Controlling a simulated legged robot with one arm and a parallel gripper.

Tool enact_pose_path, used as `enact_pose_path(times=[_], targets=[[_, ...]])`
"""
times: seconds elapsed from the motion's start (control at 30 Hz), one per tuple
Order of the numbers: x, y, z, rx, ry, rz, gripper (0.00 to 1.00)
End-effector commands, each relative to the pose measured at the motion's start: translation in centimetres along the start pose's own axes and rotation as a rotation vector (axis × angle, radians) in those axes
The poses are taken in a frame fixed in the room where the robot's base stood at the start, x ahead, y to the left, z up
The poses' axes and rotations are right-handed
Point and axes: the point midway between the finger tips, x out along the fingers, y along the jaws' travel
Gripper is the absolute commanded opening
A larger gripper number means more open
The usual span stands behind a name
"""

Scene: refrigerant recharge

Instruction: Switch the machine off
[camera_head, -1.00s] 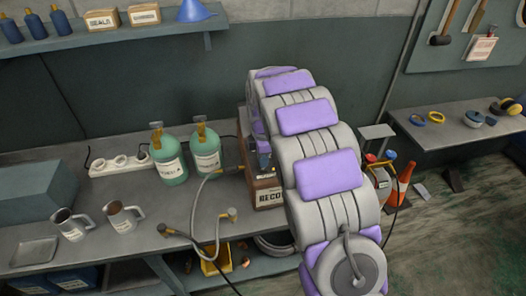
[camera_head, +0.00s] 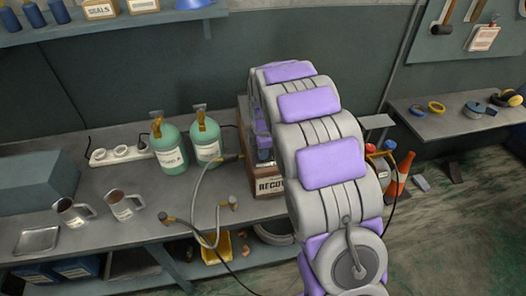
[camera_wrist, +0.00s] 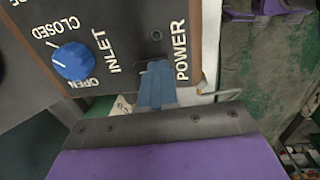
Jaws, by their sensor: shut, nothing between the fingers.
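The recovery machine (camera_head: 268,187) is a brown-edged box on the bench, mostly hidden behind my arm in the head view. In the wrist view its dark front panel (camera_wrist: 110,15) shows sideways lettering. A blue INLET knob (camera_wrist: 73,61) sits between the CLOSED and OPEN marks. The word POWER stands to the right. My gripper (camera_wrist: 155,72) is shut, with its blue-grey fingers reaching up to the panel beside POWER. A small dark part at the fingertips may be the power switch; the fingers cover most of it. I cannot tell its position or whether they touch it.
Two green cylinders (camera_head: 169,148) and a power strip (camera_head: 121,155) stand left of the machine on the bench. Two metal mugs (camera_head: 122,205) and a tray (camera_head: 36,239) are further left. Hoses (camera_head: 202,190) run in front of the machine. An orange cone (camera_head: 402,173) stands to the right.

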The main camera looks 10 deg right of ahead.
Motion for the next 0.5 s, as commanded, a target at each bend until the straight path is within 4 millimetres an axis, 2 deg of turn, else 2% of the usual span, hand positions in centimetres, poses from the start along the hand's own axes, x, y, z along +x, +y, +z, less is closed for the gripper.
enact_pose_path(times=[0.03,0.17,0.5], targets=[[0.6,-0.3,0.0,0.000,0.000,-0.013,0.00],[0.6,-0.3,0.0,0.000,0.000,-0.016,0.00],[0.4,1.1,0.1,0.000,-0.001,-0.015,0.00]])
